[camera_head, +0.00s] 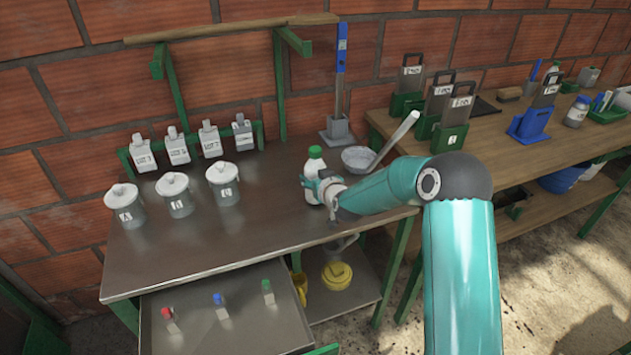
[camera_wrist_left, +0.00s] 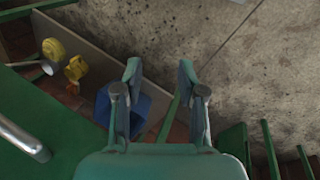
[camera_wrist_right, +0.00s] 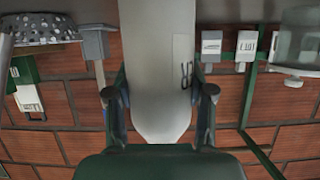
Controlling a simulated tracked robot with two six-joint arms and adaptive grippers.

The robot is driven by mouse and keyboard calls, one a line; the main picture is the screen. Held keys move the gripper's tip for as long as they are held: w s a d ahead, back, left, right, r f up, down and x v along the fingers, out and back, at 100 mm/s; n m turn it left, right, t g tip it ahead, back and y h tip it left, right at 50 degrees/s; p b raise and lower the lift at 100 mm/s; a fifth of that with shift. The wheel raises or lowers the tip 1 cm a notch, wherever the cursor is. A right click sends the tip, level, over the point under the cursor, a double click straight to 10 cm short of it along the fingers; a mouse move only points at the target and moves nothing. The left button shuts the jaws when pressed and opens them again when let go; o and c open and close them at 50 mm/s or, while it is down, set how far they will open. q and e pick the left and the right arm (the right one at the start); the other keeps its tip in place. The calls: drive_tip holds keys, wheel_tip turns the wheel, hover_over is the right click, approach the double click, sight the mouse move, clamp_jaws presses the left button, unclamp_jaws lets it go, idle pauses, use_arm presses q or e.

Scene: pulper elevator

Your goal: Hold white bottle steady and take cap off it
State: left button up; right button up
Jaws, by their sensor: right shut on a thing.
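The white bottle (camera_head: 312,168) stands upright near the right part of the metal-topped table, with a green cap (camera_head: 315,151) on its top. My right gripper (camera_head: 318,187) is shut on the bottle's body, below the cap. In the right wrist view the bottle (camera_wrist_right: 160,70) shows large and pale between the two fingers; its cap cannot be made out there. My left gripper (camera_wrist_left: 155,85) is open and empty in the left wrist view, with floor and a lower shelf beyond it. It does not show in the head view.
Several lidded grey jars (camera_head: 175,195) stand at the table's left. An open drawer (camera_head: 225,315) holds small red, blue and green-capped items. The table's middle is clear. Yellow items (camera_head: 336,275) lie on the lower shelf.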

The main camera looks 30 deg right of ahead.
sight(315, 149)
wheel_tip(315, 149, up, 10)
drive_tip(key=shift+f, duration=0.2)
wheel_tip(315, 149, up, 10)
drive_tip(key=p, duration=0.4)
drive_tip(key=shift+f, duration=0.2)
drive_tip(key=o, duration=0.7)
clamp_jaws()
